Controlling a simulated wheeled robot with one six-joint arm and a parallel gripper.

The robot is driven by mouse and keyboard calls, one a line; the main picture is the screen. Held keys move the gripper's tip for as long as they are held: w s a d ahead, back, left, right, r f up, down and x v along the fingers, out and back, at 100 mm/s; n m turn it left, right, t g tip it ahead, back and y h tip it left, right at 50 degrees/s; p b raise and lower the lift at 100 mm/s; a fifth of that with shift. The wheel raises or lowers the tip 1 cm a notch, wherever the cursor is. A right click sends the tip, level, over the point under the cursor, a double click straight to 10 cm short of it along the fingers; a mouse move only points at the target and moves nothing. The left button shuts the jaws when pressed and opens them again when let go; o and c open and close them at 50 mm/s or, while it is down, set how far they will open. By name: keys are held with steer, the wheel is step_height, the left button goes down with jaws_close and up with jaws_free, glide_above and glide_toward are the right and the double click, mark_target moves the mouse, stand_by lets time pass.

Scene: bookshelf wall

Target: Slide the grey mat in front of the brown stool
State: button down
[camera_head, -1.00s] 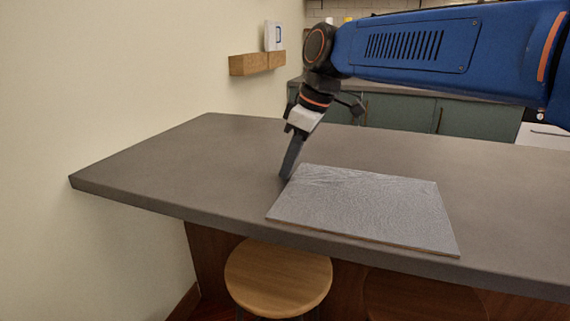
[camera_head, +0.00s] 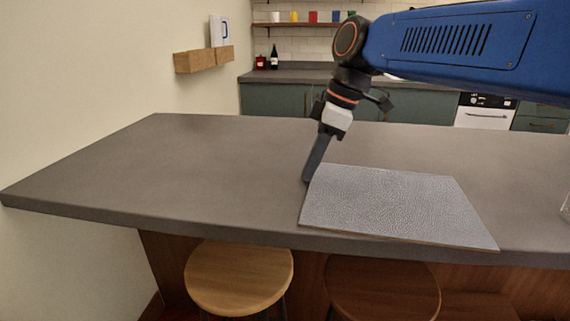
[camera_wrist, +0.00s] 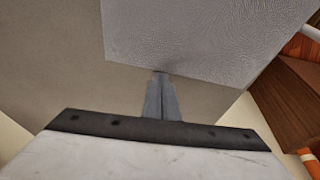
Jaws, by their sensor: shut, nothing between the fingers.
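The grey mat (camera_head: 395,205) lies flat on the counter, its front edge close to the counter's front edge. The dark brown stool (camera_head: 382,287) stands below, partly under the counter, roughly beneath the left and middle part of the mat. My gripper (camera_head: 307,178) is shut and points down at the counter, its tip at the mat's left edge near the back left corner. In the wrist view the fingertips (camera_wrist: 160,75) are at the edge of the mat (camera_wrist: 200,35), apparently touching it. Nothing is between the fingers.
A lighter wooden stool (camera_head: 240,276) stands left of the brown one. The counter (camera_head: 180,165) is clear left of the mat. A clear object (camera_head: 565,208) shows at the right picture edge. Wall shelves (camera_head: 204,59) and kitchen cabinets (camera_head: 280,98) are behind.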

mark_target(322, 180)
steer(key=shift+s+d, duration=0.15)
steer(key=shift+d, duration=1.7)
